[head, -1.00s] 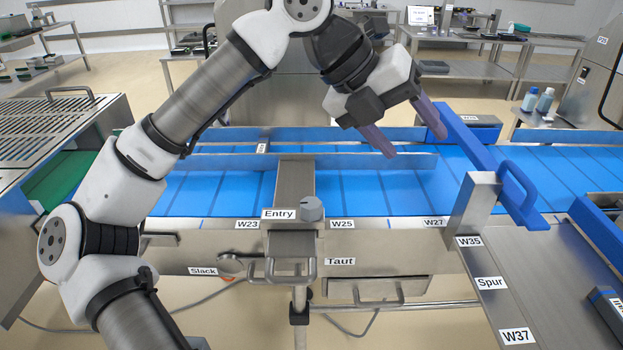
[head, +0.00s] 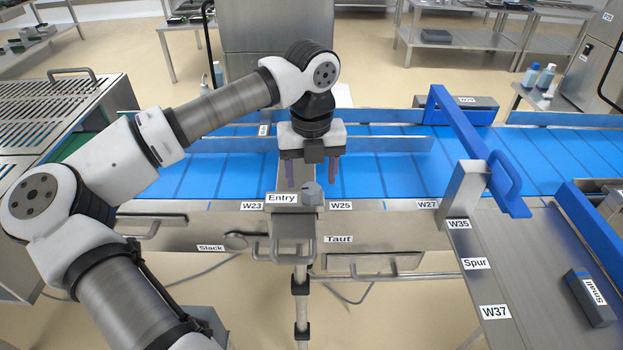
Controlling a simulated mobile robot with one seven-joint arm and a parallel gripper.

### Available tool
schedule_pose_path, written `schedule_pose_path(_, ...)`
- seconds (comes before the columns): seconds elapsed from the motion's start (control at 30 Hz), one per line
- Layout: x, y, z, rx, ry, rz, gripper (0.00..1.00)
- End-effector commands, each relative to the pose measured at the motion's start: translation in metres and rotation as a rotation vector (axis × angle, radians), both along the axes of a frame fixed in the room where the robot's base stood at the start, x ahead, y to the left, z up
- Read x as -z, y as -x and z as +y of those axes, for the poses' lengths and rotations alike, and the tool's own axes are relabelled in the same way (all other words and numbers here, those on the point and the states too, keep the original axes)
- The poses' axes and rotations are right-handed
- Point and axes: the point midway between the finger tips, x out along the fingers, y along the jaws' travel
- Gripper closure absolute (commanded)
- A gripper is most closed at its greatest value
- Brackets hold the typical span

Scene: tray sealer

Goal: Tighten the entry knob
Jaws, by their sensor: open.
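The entry knob (head: 312,194) is a small grey knob on a steel bracket, just right of the "Entry" label (head: 282,198). My gripper (head: 309,178) points down with two purple fingers spread apart. It appears above or just behind the knob, with one finger to the left and one to the right in the picture. Nothing is between the fingers that I can make out, and I cannot tell its exact height over the knob.
A blue conveyor belt (head: 390,178) with low blue guide rails runs behind the knob. A blue arm with a handle (head: 505,180) crosses the belt at right. A steel handle bar (head: 285,250) and a "Taut" label (head: 338,239) are below the knob. A "Small" box (head: 590,298) lies on the spur.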

Motion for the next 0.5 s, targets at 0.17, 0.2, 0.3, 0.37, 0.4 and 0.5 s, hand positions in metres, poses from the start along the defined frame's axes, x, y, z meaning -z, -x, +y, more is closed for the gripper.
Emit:
schedule_pose_path(0.17,0.023,0.0,0.0,0.0,0.002,0.002,0.4)
schedule_pose_path(0.2,0.027,0.0,0.0,0.001,0.002,0.001,0.4)
schedule_pose_path(0.3,0.033,0.001,-0.001,0.001,0.002,0.0,0.4)
schedule_pose_path(0.37,0.035,0.0,-0.001,0.001,0.002,-0.001,0.4)
schedule_pose_path(0.4,0.035,0.0,-0.001,0.001,0.002,-0.001,0.4)
schedule_pose_path(0.5,0.036,0.0,0.0,0.001,0.002,-0.001,0.4)
